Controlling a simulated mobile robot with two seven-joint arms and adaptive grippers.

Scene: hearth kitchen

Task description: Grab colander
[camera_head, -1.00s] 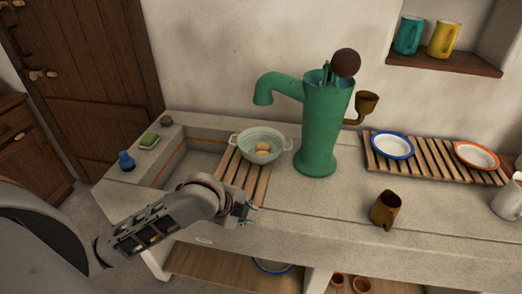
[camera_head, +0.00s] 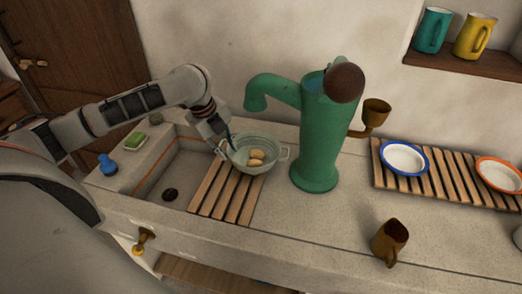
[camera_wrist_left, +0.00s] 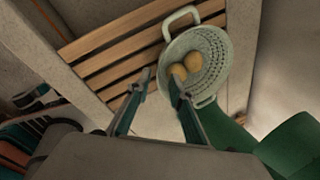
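The colander (camera_head: 262,168) is a pale green bowl with two loop handles and a perforated inside. It stands upright at the back end of the wooden slats, left of the green pump, with two potatoes (camera_head: 256,157) inside. My left gripper (camera_head: 227,146) points down at the colander's left rim and covers part of it. In the left wrist view the fingers (camera_wrist_left: 161,80) are apart, with a gap between the tips. One fingertip overlaps the near edge of the colander (camera_wrist_left: 213,51); I cannot tell whether it touches. My right gripper is not in view.
The green pump (camera_head: 316,140) stands close to the colander's right. The sink basin (camera_head: 185,172) lies left of the slatted rack (camera_head: 211,193). A blue bottle (camera_head: 107,165) and green sponge (camera_head: 134,139) sit at left.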

